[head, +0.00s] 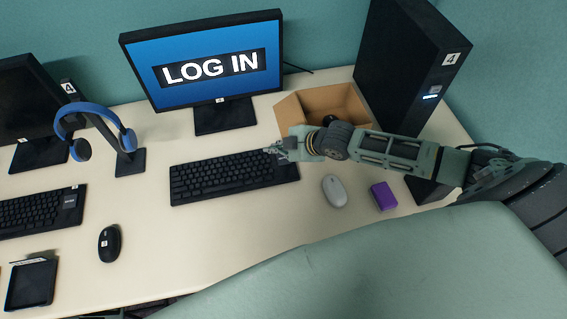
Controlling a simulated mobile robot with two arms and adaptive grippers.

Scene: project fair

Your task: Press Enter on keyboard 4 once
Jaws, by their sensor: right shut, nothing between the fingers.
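A black keyboard (215,178) lies on the desk in front of a monitor (205,70) that shows "LOG IN" on blue. A small label at the monitor's lower edge is too small to read surely. My right gripper (272,150) is shut and empty at the right part of this keyboard. It hides some of the keys there, and I cannot tell whether its tips touch a key. The Enter key cannot be made out. My left gripper is not in view.
A black computer tower (405,65) labelled 4 stands behind my right arm, beside a cardboard box (295,108). A white mouse (335,190) and a purple box (383,196) lie right of the keyboard. Blue headphones (75,110), a second keyboard (35,210) and a black mouse (109,243) are left.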

